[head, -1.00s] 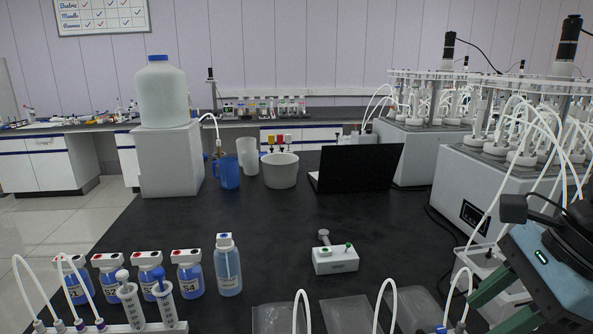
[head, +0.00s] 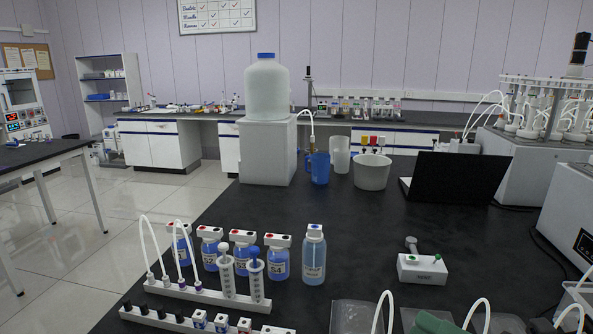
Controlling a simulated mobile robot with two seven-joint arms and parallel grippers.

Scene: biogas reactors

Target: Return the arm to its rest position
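My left gripper is not in view.
The black bench (head: 345,235) holds blue-labelled bottles (head: 277,262), a clear bottle (head: 313,260), a syringe rack (head: 205,296), a small white device (head: 421,268), a blue jug (head: 319,168), a white tub (head: 372,173) and a laptop (head: 457,178). Reactors (head: 530,150) stand right. The bench middle is clear.

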